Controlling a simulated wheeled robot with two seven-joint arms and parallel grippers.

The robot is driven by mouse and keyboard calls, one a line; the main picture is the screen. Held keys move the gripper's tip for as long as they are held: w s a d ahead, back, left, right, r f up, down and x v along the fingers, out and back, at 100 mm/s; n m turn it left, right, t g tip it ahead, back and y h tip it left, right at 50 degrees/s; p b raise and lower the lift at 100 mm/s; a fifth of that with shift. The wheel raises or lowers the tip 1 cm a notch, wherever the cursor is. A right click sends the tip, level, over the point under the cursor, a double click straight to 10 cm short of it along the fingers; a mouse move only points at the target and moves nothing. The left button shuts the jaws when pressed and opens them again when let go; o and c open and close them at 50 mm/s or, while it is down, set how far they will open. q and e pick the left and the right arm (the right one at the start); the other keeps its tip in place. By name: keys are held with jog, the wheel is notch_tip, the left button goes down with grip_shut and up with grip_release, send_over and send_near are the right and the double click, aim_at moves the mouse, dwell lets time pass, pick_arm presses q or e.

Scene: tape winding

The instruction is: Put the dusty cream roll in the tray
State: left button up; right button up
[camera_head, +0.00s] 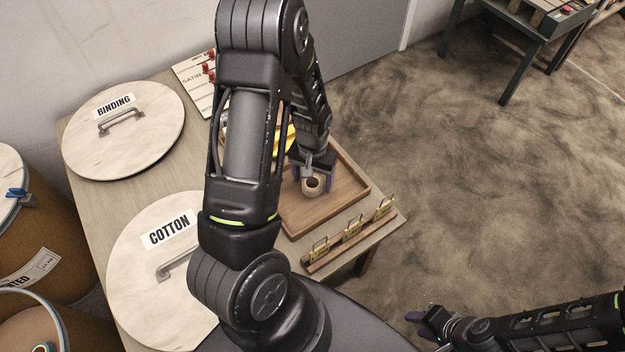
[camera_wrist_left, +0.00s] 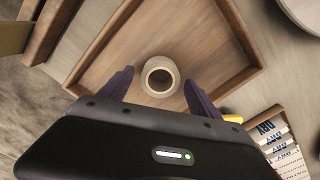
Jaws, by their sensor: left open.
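The dusty cream roll (camera_head: 312,186) stands in the wooden tray (camera_head: 345,205), its dark hole facing up. My left gripper (camera_head: 314,180) is just above the tray, with its fingers around or beside the roll. In the left wrist view the roll (camera_wrist_left: 160,77) sits between the two purple fingers of my left gripper (camera_wrist_left: 158,88), with gaps on both sides. The fingers are open and do not touch it. The tray (camera_wrist_left: 215,55) shows bare floor around the roll there. My right gripper (camera_head: 428,322) is low at the right, away from the table; its fingers are too small to judge.
Lids marked BINDING (camera_head: 150,140) and COTTON (camera_head: 135,245) lie on the table. A rack with small tags (camera_head: 350,235) runs along the tray's near side. A yellow thing (camera_head: 291,138) shows partly behind my left arm. Drums stand at the far left.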

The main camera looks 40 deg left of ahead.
aim_at(312, 182)
pick_arm(q)
notch_tip(312, 182, up, 11)
jog(key=p, duration=0.1)
jog(key=shift+p, duration=0.4)
dwell(0.3)
